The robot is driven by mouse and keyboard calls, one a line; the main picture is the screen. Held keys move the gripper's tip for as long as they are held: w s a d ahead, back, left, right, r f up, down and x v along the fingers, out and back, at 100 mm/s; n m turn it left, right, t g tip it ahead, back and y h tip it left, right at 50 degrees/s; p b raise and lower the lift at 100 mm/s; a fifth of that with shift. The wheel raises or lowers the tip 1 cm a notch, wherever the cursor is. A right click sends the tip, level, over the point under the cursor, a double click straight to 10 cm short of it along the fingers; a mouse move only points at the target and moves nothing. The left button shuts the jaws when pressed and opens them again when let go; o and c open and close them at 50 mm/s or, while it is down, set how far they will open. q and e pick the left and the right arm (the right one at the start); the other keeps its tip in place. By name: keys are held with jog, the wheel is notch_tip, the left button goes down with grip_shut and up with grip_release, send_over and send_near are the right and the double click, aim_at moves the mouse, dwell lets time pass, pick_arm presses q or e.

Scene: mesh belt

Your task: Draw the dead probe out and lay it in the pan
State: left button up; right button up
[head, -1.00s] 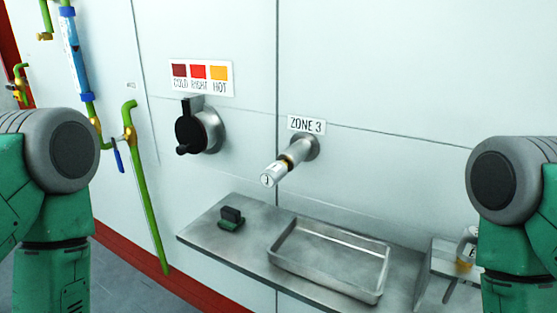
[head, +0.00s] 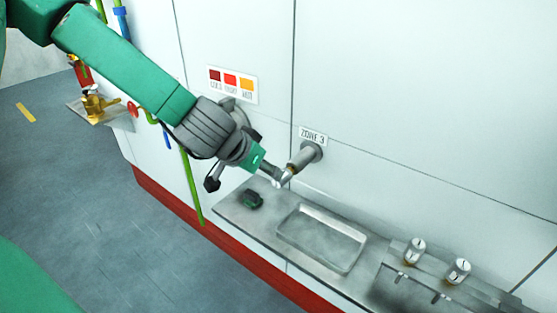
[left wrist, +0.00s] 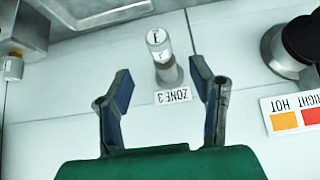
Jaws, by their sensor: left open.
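The dead probe (left wrist: 158,42), a pale cylinder with a marked round end face, sticks out of the ZONE 3 port (head: 309,154) in the white wall. My left gripper (head: 280,177) is at the probe's outer end, which it partly hides in the head view. In the left wrist view the open fingers (left wrist: 163,90) straddle the line of the probe, with a gap on both sides and no clear contact. The pan (head: 322,238), a shallow empty metal tray, lies on the shelf below the port. My right gripper is out of view.
A rack (head: 400,278) at the right holds two white cylinders (head: 416,250). A black-handled wall knob is partly behind my left arm, below the COLD/RIGHT/HOT sign (head: 232,84).

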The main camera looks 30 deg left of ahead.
pick_arm(q)
jog(key=shift+b+x, duration=2.75)
jog(key=shift+x, duration=2.15)
jog(key=shift+c, duration=0.5)
grip_shut()
jog(key=shift+s, duration=0.1)
